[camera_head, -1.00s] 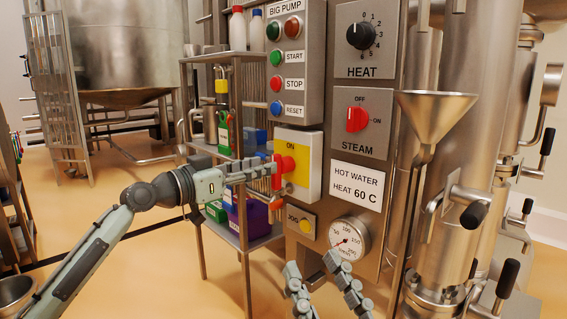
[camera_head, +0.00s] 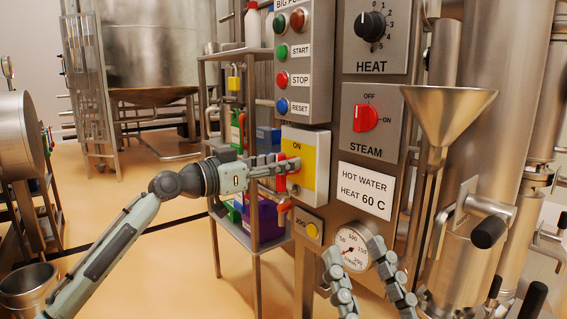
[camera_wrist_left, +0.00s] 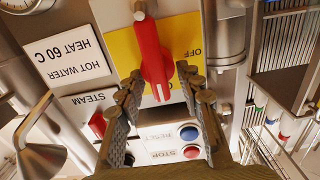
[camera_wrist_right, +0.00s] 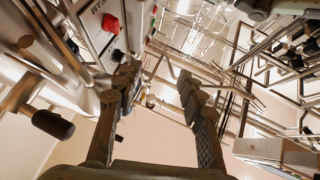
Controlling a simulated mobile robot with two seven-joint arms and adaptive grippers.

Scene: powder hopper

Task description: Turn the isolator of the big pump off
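The big pump's isolator is a yellow plate (camera_head: 309,155) with a red handle (camera_head: 282,182), below the BIG PUMP button box. In the left wrist view the red handle (camera_wrist_left: 152,50) stands upright on the yellow plate (camera_wrist_left: 122,48), with OFF printed to its right. In the head view ON is printed at the plate's top. My left gripper (camera_head: 290,166) is at the handle. Its fingers (camera_wrist_left: 160,85) are apart, one on each side of the handle's striped end, with gaps showing. My right gripper (camera_head: 362,258) is open and empty in front of the pressure gauge.
A STEAM switch (camera_head: 366,118) and HEAT knob (camera_head: 371,26) are on the panel to the right. A jog button (camera_head: 312,230) and gauge (camera_head: 353,247) sit below. A steel funnel (camera_head: 448,112) stands at the right. A shelf rack (camera_head: 215,152) with containers stands behind the left gripper.

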